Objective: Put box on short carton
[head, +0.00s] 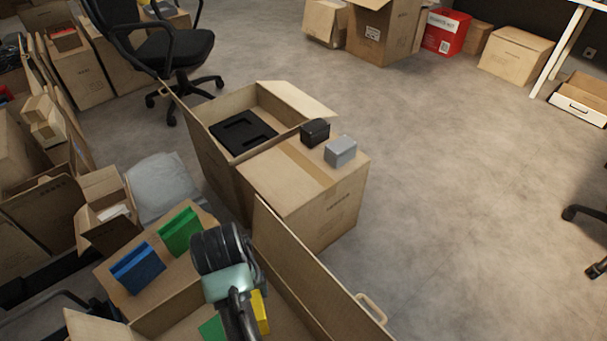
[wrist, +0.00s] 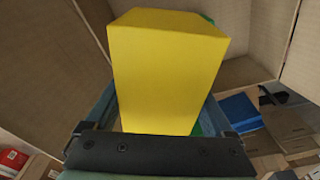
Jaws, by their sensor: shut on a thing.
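A yellow box (wrist: 165,72) fills the middle of the wrist view, between the two fingers of my gripper (wrist: 162,118). My gripper is shut on it. In the head view the yellow box (head: 261,312) shows only in part behind my arm, inside or over an open carton (head: 325,275) at the bottom. A closed carton (head: 300,210) in the middle carries a black box (head: 315,132) and a grey box (head: 341,151). A lower carton (head: 160,287) at left carries a blue box (head: 138,268) and a green box (head: 181,231).
Another green box (head: 212,328) shows beside my arm. An open carton (head: 207,110) with a black insert stands behind the closed carton. The open carton's tall flap rises between my gripper and the closed carton.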

